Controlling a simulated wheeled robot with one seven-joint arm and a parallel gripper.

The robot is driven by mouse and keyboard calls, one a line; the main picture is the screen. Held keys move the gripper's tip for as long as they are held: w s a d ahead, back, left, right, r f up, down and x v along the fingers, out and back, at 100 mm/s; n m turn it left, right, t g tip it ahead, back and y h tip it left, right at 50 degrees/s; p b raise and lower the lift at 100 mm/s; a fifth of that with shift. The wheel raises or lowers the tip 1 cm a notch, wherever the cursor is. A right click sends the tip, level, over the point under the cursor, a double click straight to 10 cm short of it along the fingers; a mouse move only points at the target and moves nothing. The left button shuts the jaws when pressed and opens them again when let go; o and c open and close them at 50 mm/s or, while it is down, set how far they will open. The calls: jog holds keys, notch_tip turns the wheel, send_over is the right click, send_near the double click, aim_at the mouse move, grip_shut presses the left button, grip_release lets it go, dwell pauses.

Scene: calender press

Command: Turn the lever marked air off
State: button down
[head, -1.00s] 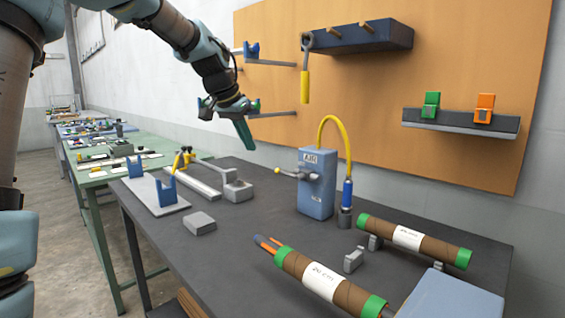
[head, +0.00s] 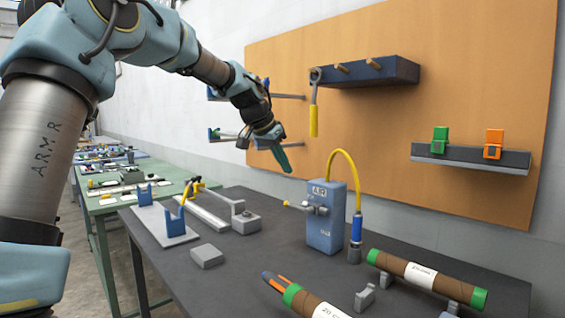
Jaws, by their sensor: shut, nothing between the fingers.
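The blue-grey box marked AIR (head: 326,232) stands upright on the dark bench. Its lever (head: 300,207) sticks out from the front to the left and ends in a small yellow knob. A yellow hose (head: 346,155) arches from the box top down to a blue fitting (head: 356,229) at its right. My gripper (head: 285,165) is shut and empty, with green fingers pointing down and right. It is in the air above and left of the box in the picture, apart from the lever.
Blue-post stands (head: 163,221), a yellow-topped clamp and a grey block (head: 206,256) lie left on the dark bench (head: 250,268). Brown rolls with green ends (head: 440,277) lie front right. A wooden board (head: 400,110) with shelves and a hanging yellow-handled tool (head: 313,118) stands behind.

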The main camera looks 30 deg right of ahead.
jog(key=p, duration=0.1)
send_over(297, 207)
jog(key=w, duration=0.2)
jog(key=f, duration=0.4)
jog(key=shift+s+a+f, duration=0.15)
jog(key=shift+a+f, duration=0.05)
jog(key=shift+f, duration=0.1)
jog(key=shift+a+f+p, duration=0.15)
jog(key=shift+f+p, duration=0.25)
jog(key=shift+f, duration=0.75)
jog(key=shift+a+f+p, duration=0.1)
jog(key=shift+f+p, duration=0.3)
jog(key=shift+f, duration=0.75)
jog(key=shift+f+g, duration=0.15)
jog(key=shift+g, duration=0.25)
